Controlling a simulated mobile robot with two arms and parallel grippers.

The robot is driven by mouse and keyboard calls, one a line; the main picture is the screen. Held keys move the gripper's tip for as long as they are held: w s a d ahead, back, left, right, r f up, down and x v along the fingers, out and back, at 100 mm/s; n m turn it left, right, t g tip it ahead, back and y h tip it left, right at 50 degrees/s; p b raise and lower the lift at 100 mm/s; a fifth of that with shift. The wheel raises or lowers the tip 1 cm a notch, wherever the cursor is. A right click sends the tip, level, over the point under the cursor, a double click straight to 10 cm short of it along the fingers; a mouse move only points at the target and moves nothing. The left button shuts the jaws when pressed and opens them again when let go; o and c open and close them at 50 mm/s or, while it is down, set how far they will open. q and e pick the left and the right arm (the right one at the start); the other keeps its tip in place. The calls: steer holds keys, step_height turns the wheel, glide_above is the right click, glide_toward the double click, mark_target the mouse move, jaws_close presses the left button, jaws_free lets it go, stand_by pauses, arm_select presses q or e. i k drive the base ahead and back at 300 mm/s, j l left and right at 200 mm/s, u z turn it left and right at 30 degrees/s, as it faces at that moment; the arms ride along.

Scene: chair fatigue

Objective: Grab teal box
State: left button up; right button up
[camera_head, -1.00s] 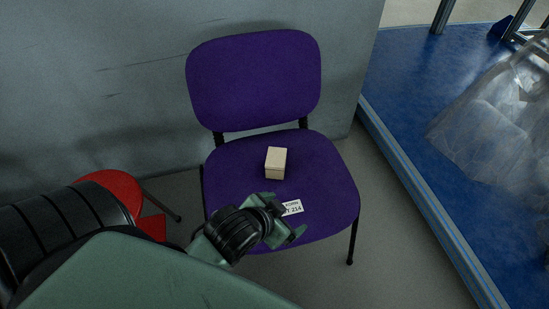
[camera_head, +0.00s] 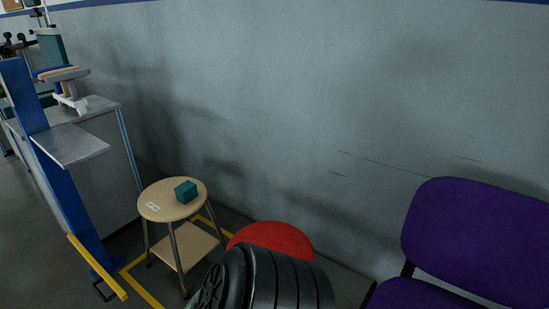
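The teal box (camera_head: 186,192) is a small cube on top of a round wooden stool (camera_head: 160,208) left of the middle of the head view. It sits near the right side of the stool's top, with a small white label to its left. A black ribbed part at the bottom middle is my own arm. Neither of my grippers shows in this view. Nothing touches the box.
A red round seat (camera_head: 272,240) stands right of the stool, partly behind my arm. A purple chair (camera_head: 478,240) is at the right. A metal workbench (camera_head: 100,112) and blue post (camera_head: 62,180) stand left. The grey wall (camera_head: 300,100) is close behind.

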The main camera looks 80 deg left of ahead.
mark_target(187, 191)
steer(key=u, duration=3.35)
steer(key=i+j, duration=0.15)
steer(key=i, duration=0.25)
steer(key=i+j+z, duration=0.15)
steer(key=z, duration=0.2)
steer(key=i+j+z, duration=0.2)
steer(key=z, duration=0.15)
steer(key=i+j+z, duration=0.35)
steer(key=k+l, duration=0.05)
steer(key=l, duration=0.05)
